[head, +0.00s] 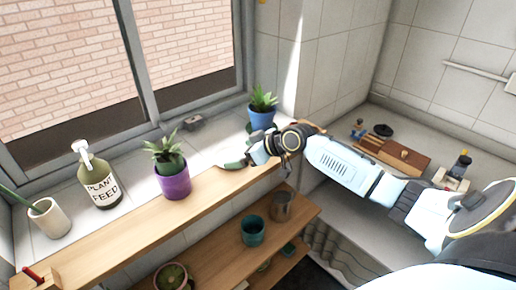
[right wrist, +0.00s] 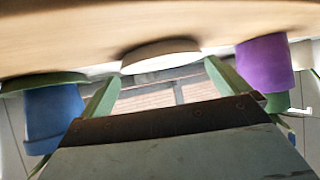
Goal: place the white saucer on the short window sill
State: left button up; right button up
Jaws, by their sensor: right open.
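In the right wrist view, which is upside down, a shallow white saucer (right wrist: 160,55) rests against the wooden surface (right wrist: 100,25). It lies between and just beyond the two green fingertips of my right gripper (right wrist: 163,72), which is open and apart from it as far as I can tell. In the head view my right gripper (head: 243,149) reaches in from the right over the window sill (head: 130,165), between the purple pot and the blue pot. The saucer is hard to make out there. I cannot tell which stretch is the short sill. My left gripper is out of view.
On the sill stand a purple pot (head: 174,184), a blue pot (head: 261,117), a plant feed bottle (head: 103,186) and a white pot (head: 48,218). A lower wooden shelf (head: 222,262) holds a teal pot (head: 253,231) and a metal cup (head: 281,206). A wooden board (head: 400,154) lies right.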

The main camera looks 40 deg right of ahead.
jog(key=v, duration=1.1)
jog(key=shift+b, duration=0.3)
jog(key=shift+s, duration=0.1)
